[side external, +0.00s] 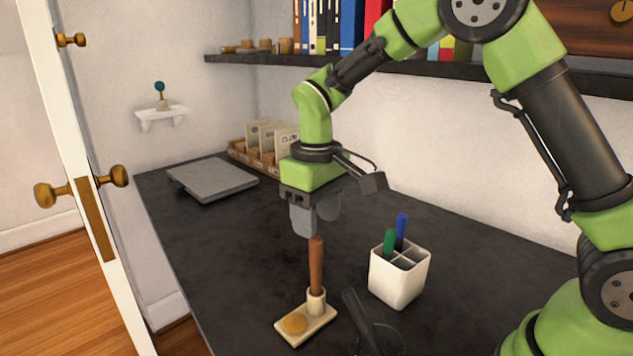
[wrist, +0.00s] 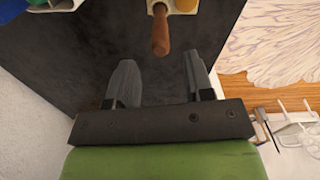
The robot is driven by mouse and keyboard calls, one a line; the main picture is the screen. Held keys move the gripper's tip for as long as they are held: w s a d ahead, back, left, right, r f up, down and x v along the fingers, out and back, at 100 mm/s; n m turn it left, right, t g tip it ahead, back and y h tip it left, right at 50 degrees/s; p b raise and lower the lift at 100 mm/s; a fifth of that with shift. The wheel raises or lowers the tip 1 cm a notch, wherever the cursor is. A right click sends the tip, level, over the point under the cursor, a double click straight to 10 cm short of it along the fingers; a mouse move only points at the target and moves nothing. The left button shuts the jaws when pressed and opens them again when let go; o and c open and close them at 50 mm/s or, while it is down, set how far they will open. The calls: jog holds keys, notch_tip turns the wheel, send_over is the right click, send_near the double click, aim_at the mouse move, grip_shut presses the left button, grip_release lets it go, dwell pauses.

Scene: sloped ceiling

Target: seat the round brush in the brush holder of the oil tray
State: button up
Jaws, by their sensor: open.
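The round brush (side external: 316,265) stands upright with its brown handle up and its lower end inside the collar-like brush holder (side external: 316,301) of the cream oil tray (side external: 320,327). Its bristle end is hidden. A round yellow-orange patch shows on the tray beside the holder. My gripper (side external: 314,224) is open and empty, pointing down, just above the handle's top. In the wrist view, the handle (wrist: 160,35) lies beyond the gap between the fingertips (wrist: 160,70), with a piece of the tray (wrist: 183,6) at the top edge. I see no contact between fingers and brush.
A white pen cup (side external: 398,280) with a green and a blue pen stands right of the brush. A clear glass with a dark stick (side external: 359,318) is near the front. A grey flat slab (side external: 212,179) and a wooden card box (side external: 262,160) lie behind. The table's middle is clear.

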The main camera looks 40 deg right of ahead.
notch_tip(320, 180, up, 7)
jog(key=s+d+r+m+t+y, duration=0.1)
jog(key=s+r+m+t, duration=0.1)
jog(key=s, duration=0.7)
jog(key=s+d+r+m+t+y, duration=0.1)
jog(key=s+r+m+t, duration=0.2)
jog(key=s, duration=0.7)
jog(key=shift+s+t, duration=0.2)
jog(key=shift+t, duration=0.9)
